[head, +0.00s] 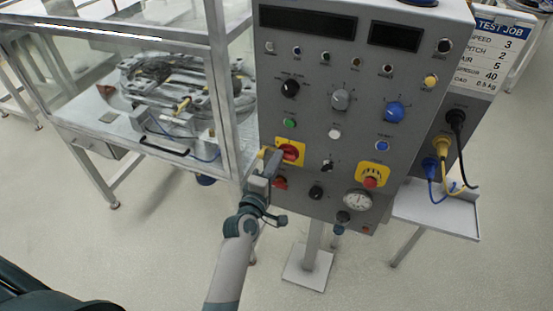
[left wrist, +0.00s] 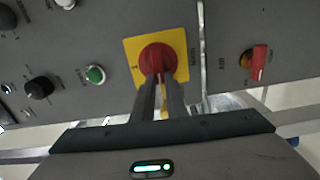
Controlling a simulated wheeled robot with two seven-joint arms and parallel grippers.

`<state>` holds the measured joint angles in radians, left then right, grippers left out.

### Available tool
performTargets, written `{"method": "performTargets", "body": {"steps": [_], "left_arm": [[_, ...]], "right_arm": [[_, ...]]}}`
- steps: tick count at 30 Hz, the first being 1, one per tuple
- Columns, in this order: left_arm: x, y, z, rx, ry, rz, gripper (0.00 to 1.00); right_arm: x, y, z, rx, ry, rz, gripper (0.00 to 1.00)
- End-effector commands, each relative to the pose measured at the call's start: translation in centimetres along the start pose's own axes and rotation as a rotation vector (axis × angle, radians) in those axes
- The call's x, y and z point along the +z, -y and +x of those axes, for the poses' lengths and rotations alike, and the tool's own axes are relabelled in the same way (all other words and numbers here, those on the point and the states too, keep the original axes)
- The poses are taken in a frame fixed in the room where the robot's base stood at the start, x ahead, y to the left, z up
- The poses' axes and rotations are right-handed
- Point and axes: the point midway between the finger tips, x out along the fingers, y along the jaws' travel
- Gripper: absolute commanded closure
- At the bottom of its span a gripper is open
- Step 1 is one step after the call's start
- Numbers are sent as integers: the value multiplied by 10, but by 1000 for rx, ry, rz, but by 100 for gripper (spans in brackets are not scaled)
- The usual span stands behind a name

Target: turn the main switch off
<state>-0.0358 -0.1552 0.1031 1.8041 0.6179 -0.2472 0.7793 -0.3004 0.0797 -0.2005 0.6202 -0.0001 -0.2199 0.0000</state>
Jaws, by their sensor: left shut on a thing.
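The main switch is a red rotary knob (head: 289,152) on a yellow square plate, low on the left side of the grey control panel (head: 330,130). It also shows in the left wrist view (left wrist: 157,58), straight ahead of the fingers. My left gripper (head: 270,160) is at the switch from its lower left in the head view. In the left wrist view its two fingers (left wrist: 158,88) are close together and closed on the red knob's handle. The fingers hide part of the knob and plate. My right gripper is in neither view.
A green button (head: 289,123) sits above the switch and a red knob (head: 280,183) below it. A yellow-backed emergency stop (head: 370,182) is at right. A glazed enclosure (head: 150,90) with a ring track stands close on the left. Cables plug into the panel's right side.

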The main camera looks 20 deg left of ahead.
Motion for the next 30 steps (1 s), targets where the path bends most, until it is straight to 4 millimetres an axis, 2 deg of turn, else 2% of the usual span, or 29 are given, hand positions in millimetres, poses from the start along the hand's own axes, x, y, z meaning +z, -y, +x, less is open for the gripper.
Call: {"method": "performTargets", "body": {"steps": [17,18,20,30], "left_arm": [[0,1,0,0,0,-54,100],[0,1,0,0,0,-54,85],[0,1,0,0,0,-53,71],[0,1,0,0,0,-52,69]], "right_arm": [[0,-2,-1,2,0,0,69],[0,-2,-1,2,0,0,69],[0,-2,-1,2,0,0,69],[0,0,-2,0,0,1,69]]}}
